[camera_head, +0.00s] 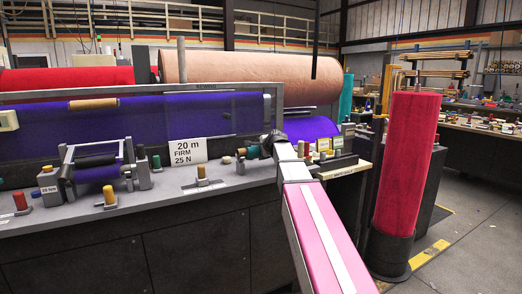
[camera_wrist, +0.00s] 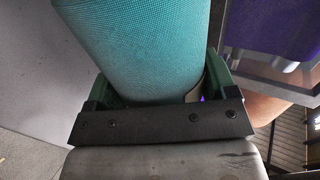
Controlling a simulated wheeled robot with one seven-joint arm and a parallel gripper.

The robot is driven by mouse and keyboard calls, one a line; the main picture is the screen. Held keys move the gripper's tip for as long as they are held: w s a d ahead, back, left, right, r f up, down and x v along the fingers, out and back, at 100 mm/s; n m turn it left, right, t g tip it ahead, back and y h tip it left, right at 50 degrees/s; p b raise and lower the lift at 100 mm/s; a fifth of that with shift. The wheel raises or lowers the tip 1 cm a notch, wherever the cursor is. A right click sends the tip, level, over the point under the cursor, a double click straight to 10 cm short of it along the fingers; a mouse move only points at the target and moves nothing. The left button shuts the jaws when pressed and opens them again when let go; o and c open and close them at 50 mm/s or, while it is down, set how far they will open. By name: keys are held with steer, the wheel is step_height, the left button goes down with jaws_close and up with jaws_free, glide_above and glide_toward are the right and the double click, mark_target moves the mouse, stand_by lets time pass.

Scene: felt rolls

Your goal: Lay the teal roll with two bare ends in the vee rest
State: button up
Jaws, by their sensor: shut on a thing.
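In the wrist view the teal roll (camera_wrist: 140,45) fills the space between the two green fingers of my gripper (camera_wrist: 158,85), which is shut on it. The roll runs out of the top of the frame, so its ends are hidden. In the head view my gripper (camera_head: 268,144) is small and dark, above the right part of the grey bench. A small teal piece (camera_head: 240,166) shows just left of and below it; I cannot tell whether it is the held roll. I cannot make out the vee rest for certain; a low grey stand (camera_head: 202,184) with a tan piece sits on the bench.
The grey bench (camera_head: 160,196) carries a grey frame (camera_head: 97,158) over a purple roll, a "20 m FIRM 25 N" card (camera_head: 188,152) and several small upright pieces. A tall red roll (camera_head: 408,160) stands at right. Purple cloth (camera_head: 150,120) spans behind.

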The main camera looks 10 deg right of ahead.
steer(key=shift+f, duration=0.6)
stand_by(1.1)
steer(key=o, duration=1.1)
steer(key=v, duration=1)
steer(key=shift+s+d+r, duration=0.1)
steer(key=shift+s+r, duration=0.05)
steer(key=shift+s, duration=0.25)
